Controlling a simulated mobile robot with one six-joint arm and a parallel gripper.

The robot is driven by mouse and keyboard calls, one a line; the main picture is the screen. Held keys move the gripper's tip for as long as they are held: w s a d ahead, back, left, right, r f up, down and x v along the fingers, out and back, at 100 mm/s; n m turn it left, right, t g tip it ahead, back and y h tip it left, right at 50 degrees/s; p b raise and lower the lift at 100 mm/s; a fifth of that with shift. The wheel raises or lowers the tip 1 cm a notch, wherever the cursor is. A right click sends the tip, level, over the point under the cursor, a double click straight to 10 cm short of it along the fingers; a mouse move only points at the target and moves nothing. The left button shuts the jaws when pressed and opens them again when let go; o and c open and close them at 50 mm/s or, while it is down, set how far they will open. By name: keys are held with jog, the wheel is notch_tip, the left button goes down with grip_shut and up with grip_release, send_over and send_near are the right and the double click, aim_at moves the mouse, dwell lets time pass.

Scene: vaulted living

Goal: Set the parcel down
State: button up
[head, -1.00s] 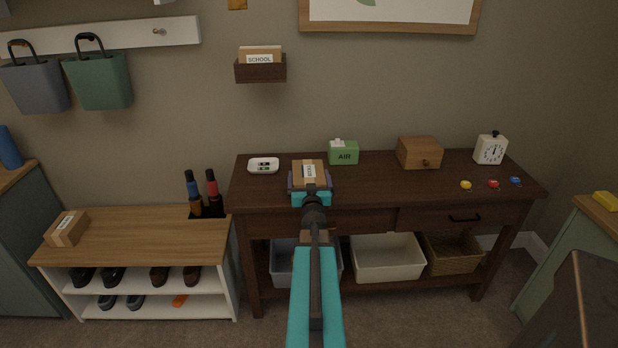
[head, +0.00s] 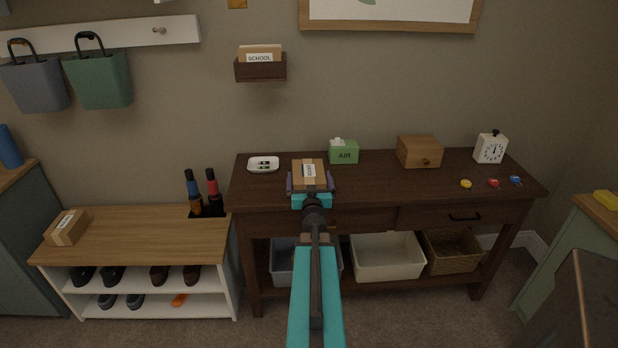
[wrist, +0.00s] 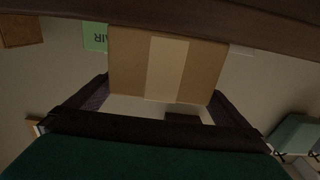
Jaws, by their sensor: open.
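A brown cardboard parcel (head: 304,168) with a pale tape strip and a white label is at the front left-middle of the dark wooden table (head: 370,184). My gripper (head: 310,186) reaches it from the front, with one dark finger at each side. The wrist view is upside down; there the parcel (wrist: 125,62) sits between the spread fingers of my gripper (wrist: 160,103), against the dark tabletop (wrist: 200,18). The jaws are open around it. The parcel's underside is hidden.
A white dish (head: 256,168) lies left of the parcel and a green AIR box (head: 344,153) stands behind it on the right. A wooden drawer box (head: 415,151), a clock (head: 490,149) and small coloured items are farther right. Another parcel (head: 65,230) lies on the bench.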

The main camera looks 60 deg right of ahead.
jog(key=v, duration=0.4)
jog(key=shift+s+a+r+p, duration=0.15)
jog(key=shift+r+p, duration=0.05)
jog(key=shift+p, duration=0.55)
jog(key=p+v, duration=0.2)
jog(key=p, duration=0.5)
jog(key=shift+s+a, duration=0.1)
jog(key=shift+a, duration=0.05)
jog(key=shift+p+v, duration=1.75)
jog(key=shift+p, duration=0.55)
jog(key=shift+f, duration=0.2)
